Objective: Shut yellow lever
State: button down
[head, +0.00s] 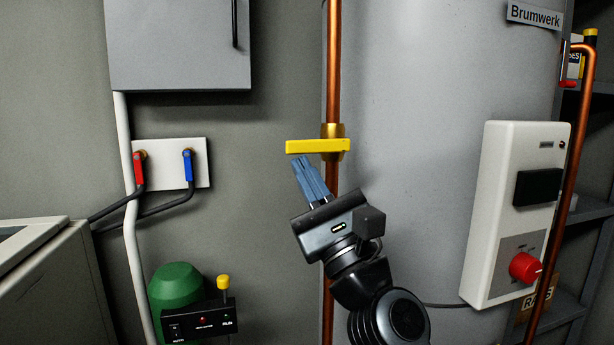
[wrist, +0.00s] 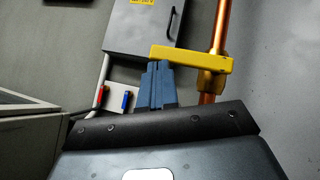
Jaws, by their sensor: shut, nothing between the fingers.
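The yellow lever (head: 318,146) lies level, crosswise to the upright copper pipe (head: 333,60), on a brass valve body (head: 333,131). Its free end points left. My gripper (head: 300,160) is shut and empty, with its blue fingertips just under the lever's left part. In the wrist view the lever (wrist: 192,58) spans above the closed fingers (wrist: 160,65), whose tips reach its left end. I cannot tell whether they touch it.
A white plate with a red and a blue lever (head: 188,168) is on the wall to the left. A grey cabinet (head: 180,45) hangs above it. A white control box with a red knob (head: 515,215) is on the right. A green tank (head: 177,290) stands low left.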

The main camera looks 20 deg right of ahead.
jog(key=s+f+b, duration=0.7)
jog(key=f+b, duration=0.2)
jog(key=f, duration=0.2)
dwell(0.3)
